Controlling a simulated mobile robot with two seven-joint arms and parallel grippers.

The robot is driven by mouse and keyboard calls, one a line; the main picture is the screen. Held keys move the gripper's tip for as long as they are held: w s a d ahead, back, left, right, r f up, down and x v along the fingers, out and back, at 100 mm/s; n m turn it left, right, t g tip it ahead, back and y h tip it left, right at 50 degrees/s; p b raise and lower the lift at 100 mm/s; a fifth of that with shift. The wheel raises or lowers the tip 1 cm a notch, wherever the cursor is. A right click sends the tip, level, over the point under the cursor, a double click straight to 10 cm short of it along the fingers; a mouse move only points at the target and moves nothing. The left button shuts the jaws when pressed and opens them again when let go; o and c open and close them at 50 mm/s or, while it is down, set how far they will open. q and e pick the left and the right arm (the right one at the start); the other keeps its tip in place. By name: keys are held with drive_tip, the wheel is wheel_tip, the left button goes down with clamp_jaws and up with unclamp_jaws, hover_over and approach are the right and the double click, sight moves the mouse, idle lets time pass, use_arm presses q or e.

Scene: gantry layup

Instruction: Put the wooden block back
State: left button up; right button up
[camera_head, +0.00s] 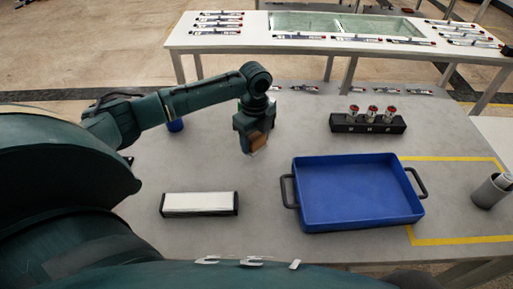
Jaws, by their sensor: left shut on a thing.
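A small brown wooden block (258,141) is in my left gripper (254,144), above the grey table (262,207). My left arm reaches in from the left, with the gripper pointing down, to the left of the blue tray. The gripper hides part of the block. I cannot tell how far the block is above the table. My right gripper is not in view.
An empty blue tray (357,191) with black handles stands at the right, partly beside yellow tape lines. A white bar (199,204) with black ends lies at the left. A black rack (367,124) holds three red-topped parts. A grey cup (490,191) stands far right.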

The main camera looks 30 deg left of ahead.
sight(255, 148)
use_arm(q)
wheel_tip(255, 148, down, 3)
drive_tip(key=shift+f, duration=0.4)
drive_tip(key=shift+f, duration=0.15)
drive_tip(key=o, duration=1)
wheel_tip(255, 148, up, 12)
drive_tip(key=shift+r, duration=0.2)
